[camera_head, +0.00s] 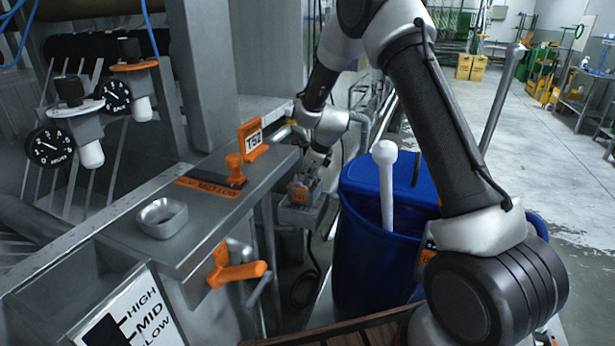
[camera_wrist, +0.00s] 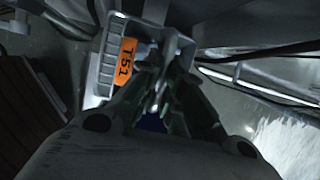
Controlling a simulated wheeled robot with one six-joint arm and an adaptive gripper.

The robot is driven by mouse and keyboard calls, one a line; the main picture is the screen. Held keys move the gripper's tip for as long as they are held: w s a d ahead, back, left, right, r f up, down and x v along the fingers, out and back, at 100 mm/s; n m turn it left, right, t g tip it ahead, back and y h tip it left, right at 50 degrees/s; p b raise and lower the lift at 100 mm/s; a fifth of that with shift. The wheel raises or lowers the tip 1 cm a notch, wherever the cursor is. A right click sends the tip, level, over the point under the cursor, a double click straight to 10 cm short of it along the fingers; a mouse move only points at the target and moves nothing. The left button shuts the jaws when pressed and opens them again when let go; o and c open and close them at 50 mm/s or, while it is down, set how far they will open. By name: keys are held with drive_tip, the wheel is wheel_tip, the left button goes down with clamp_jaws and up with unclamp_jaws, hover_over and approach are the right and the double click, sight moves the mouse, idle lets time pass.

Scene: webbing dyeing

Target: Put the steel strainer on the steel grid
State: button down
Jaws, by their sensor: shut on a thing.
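My gripper (camera_head: 312,170) hangs between the steel shelf and the blue barrel. In the wrist view its fingers (camera_wrist: 160,85) are shut on a grey metal piece with slotted sides and an orange T51 tag, which I take for the steel strainer (camera_wrist: 106,62). The strainer also shows in the head view (camera_head: 300,213), just below my gripper, with the orange tag facing up. The fingers partly hide where they grip it. I cannot pick out the steel grid with certainty in either view.
The blue barrel (camera_head: 352,265) with a white rod (camera_head: 386,190) stands right. Pipes and a cable run behind my gripper.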

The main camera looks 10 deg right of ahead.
drive_tip(key=c, duration=1.5)
unclamp_jaws()
drive_tip(key=shift+c, duration=0.2)
drive_tip(key=shift+r, duration=0.1)
drive_tip(key=v, duration=1.2)
